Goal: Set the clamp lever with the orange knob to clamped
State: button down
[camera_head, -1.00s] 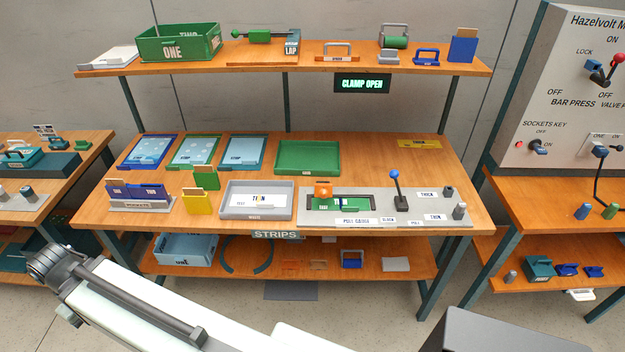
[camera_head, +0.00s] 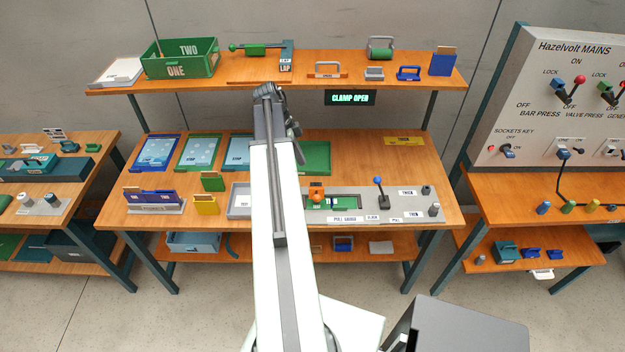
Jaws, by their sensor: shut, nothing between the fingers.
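The clamp lever's orange knob (camera_head: 316,190) stands at the left end of the grey pull gauge panel (camera_head: 345,219) on the middle bench. A green part lies in the panel's dark recess beside it. The sign (camera_head: 350,98) above reads "CLAMP OPEN". My arm reaches up the middle of the picture, and my gripper (camera_head: 298,151) is at its far end, up and slightly left of the knob in the picture. It looks small and dark, is shut and empty, and appears apart from the lever. My arm hides part of the bench left of the knob.
A blue-knobbed lever (camera_head: 378,183) stands on the same panel, right of the orange knob. A green tray (camera_head: 318,155) lies behind the panel, and a grey tray (camera_head: 238,207) is partly hidden by my arm. The upper shelf (camera_head: 205,87) overhangs the bench's back.

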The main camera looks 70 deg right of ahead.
jog(key=b+x, duration=1.3)
jog(key=x, duration=0.1)
jog(key=shift+w+a, duration=0.2)
jog(key=shift+a, duration=0.3)
jog(key=shift+f, duration=0.1)
